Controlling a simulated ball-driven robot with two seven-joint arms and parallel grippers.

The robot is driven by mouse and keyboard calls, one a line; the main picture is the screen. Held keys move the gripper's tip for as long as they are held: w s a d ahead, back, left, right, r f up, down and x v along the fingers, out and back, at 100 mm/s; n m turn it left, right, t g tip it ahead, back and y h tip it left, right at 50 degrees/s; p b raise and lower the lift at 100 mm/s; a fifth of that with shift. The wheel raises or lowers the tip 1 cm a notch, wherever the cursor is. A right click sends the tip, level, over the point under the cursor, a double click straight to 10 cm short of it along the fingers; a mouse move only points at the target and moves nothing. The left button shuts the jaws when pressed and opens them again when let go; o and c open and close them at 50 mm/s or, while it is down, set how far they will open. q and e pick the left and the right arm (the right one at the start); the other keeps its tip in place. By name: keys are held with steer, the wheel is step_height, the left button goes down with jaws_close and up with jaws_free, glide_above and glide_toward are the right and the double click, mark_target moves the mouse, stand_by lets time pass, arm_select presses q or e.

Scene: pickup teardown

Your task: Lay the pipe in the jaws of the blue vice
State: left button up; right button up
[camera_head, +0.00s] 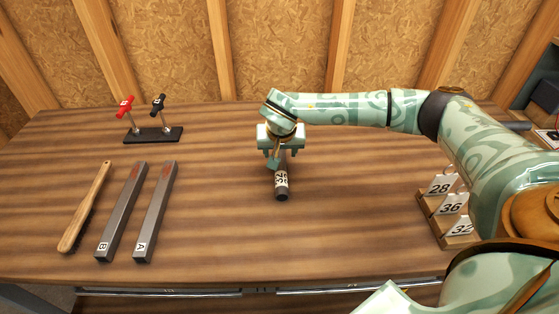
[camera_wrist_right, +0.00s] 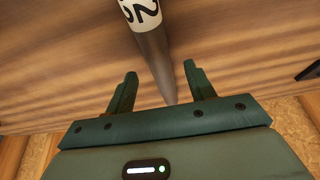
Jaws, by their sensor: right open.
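The pipe (camera_head: 281,184) is a dark grey cylinder with a white number label. It lies in the middle of the wooden table, with its near end clear and its far part hidden under my right gripper (camera_head: 278,157). The right gripper points down over that far part. In the right wrist view, the open fingers of the right gripper (camera_wrist_right: 161,83) stand on either side of the pipe's line, and the pipe (camera_wrist_right: 155,50) runs between them without being clamped. The blue vice cannot be made out in either view. My left gripper is out of view.
On the left are a wooden-handled brush (camera_head: 84,207) and two grey bars, B (camera_head: 122,212) and A (camera_head: 154,212). Behind them is a black stand (camera_head: 154,134) with red and black handles. A wooden rack with number cards (camera_head: 447,205) stands right. Table around the pipe is clear.

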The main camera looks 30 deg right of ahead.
steer(key=x, duration=0.3)
steer(key=shift+s+b, duration=0.1)
steer(key=shift+b, duration=0.2)
steer(key=shift+r, duration=0.2)
jaws_close()
